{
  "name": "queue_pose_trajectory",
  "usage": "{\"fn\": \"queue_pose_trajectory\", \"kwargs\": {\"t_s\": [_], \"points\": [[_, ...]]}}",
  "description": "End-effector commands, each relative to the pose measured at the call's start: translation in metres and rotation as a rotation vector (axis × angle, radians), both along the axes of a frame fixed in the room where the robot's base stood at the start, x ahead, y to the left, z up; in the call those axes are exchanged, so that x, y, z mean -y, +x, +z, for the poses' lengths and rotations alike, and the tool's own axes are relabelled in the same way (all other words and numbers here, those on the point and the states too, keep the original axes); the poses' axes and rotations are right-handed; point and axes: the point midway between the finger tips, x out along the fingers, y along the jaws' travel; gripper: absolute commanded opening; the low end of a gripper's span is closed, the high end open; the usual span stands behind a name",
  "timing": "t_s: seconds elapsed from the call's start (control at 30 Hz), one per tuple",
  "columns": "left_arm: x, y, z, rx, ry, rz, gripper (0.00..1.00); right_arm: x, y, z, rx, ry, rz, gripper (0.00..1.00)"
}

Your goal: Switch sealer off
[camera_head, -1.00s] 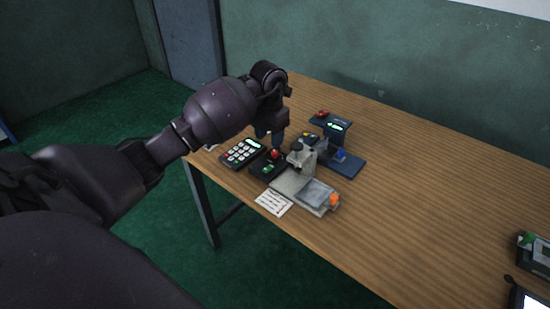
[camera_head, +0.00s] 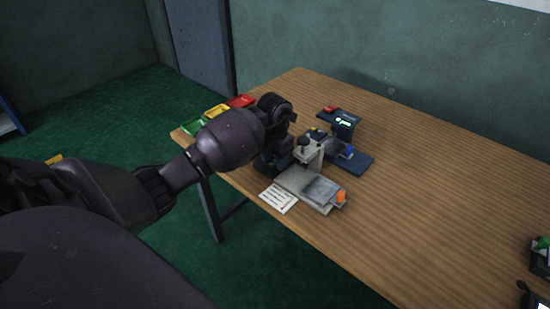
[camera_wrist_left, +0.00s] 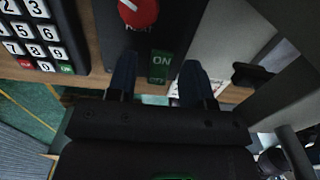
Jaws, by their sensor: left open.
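In the head view, my left arm covers most of the control box, and the fingers are hidden. A beige press-like device (camera_head: 308,154) with a grey plate stands just right of the arm. My right gripper is not in view.
A keypad (camera_wrist_left: 35,35) lies left of the control box. A paper card (camera_head: 278,198) lies near the table's front edge. A blue-based device (camera_head: 345,160) stands behind the beige one. Green, yellow and red trays (camera_head: 215,112) sit behind my arm. The table's right half is mostly clear.

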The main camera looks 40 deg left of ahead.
Motion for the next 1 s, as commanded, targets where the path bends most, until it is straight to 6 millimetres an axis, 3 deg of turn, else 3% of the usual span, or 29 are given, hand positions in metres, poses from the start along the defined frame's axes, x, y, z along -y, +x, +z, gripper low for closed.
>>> {"fn": "queue_pose_trajectory", "kwargs": {"t_s": [0.1, 0.4, 0.63, 1.0], "points": [[0.000, 0.000, 0.000, 0.000, 0.000, 0.000, 0.44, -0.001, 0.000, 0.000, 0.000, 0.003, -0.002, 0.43], [0.000, 0.000, 0.000, -0.001, 0.001, 0.000, 0.00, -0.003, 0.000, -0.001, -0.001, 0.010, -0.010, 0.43], [-0.002, -0.001, 0.002, 0.040, 0.003, 0.000, 0.00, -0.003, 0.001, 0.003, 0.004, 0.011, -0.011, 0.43], [-0.002, -0.005, 0.003, 0.243, -0.014, 0.000, 0.00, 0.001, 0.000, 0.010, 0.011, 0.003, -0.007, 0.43]]}}
